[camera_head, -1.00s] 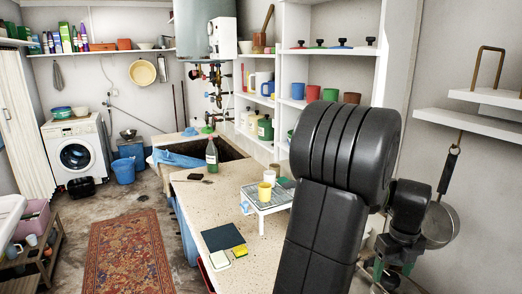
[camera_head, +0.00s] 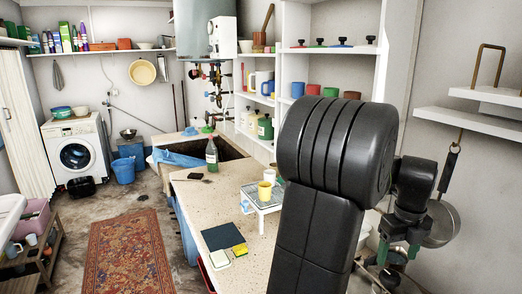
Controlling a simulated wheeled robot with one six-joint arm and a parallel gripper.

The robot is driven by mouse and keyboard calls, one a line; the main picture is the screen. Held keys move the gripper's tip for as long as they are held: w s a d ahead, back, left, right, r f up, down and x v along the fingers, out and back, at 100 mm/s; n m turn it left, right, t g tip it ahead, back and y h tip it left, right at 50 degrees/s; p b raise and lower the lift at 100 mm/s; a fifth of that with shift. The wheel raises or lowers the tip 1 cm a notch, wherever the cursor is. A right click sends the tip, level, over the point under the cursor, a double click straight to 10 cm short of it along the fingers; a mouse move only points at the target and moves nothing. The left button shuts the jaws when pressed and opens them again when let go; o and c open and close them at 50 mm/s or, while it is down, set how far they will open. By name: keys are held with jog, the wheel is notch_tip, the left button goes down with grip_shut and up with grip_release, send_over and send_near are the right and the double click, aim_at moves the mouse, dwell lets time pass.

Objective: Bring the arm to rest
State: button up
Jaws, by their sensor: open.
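My arm rises in the right foreground, its thick dark joint large in front of the shelves. My wrist hangs down at the right of that joint. My gripper (camera_head: 394,266) is below the wrist, with green parts on it, partly behind my arm. It is open, and I see nothing held between its fingers.
A pan (camera_head: 441,225) hangs on the right wall, close to my wrist.

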aim_at(391, 276)
notch_tip(391, 276, down, 7)
jog(key=shift+r+p, duration=0.1)
jog(key=shift+p, duration=0.2)
jog(key=shift+r+n, duration=0.1)
jog(key=shift+n, duration=0.3)
jog(key=n, duration=0.3)
jog(key=shift+n, duration=0.4)
jog(key=n, duration=1)
jog(key=shift+w+d+n+b, duration=0.1)
jog(key=shift+n+b, duration=0.25)
jog(key=shift+n, duration=0.05)
jog(key=n, duration=0.4)
jog(key=shift+n, duration=0.4)
